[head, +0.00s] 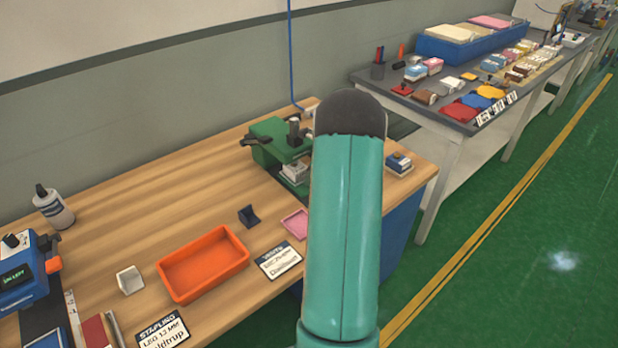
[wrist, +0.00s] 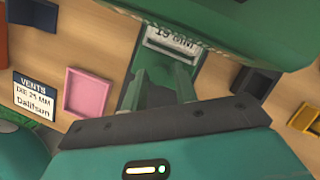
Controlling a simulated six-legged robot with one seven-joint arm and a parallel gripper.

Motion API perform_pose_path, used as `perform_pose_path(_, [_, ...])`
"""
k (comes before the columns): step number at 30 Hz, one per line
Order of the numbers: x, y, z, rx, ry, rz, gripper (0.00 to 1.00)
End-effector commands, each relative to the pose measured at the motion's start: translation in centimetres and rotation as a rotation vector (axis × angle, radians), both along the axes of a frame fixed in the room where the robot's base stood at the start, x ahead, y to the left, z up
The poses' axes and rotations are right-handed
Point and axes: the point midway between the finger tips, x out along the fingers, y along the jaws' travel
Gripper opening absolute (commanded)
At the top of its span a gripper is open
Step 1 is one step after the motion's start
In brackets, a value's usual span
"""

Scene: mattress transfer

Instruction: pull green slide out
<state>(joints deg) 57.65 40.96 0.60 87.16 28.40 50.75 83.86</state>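The green slide (wrist: 130,95) shows in the wrist view as a narrow green strip below the green press (wrist: 230,25), with a pale plate marked "15 MM" (wrist: 172,44) on it. My gripper (wrist: 164,76) reaches toward this plate. Its two greenish fingers stand apart with a gap between them, and I see nothing clearly held there. Whether the fingertips touch the slide is unclear. In the head view, the green press (head: 272,140) stands on the wooden bench, and my teal arm hides my gripper and part of the press's right side.
An orange bin (head: 203,264) sits on the bench (head: 120,240), whose middle is mostly clear. A grey table (head: 440,117) stands behind right.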

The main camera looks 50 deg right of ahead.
Motion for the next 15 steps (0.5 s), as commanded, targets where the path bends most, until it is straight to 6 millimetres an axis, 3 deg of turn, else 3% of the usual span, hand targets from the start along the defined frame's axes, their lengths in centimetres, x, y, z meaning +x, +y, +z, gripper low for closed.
perform_pose_path(4, [0.63,0.26,-1.23,0.000,-0.001,0.002,0.29])
perform_pose_path(13, [0.73,0.27,-1.49,-0.002,-0.001,0.001,0.29])
perform_pose_path(15, [0.72,0.27,-1.48,-0.002,-0.001,0.001,0.17])
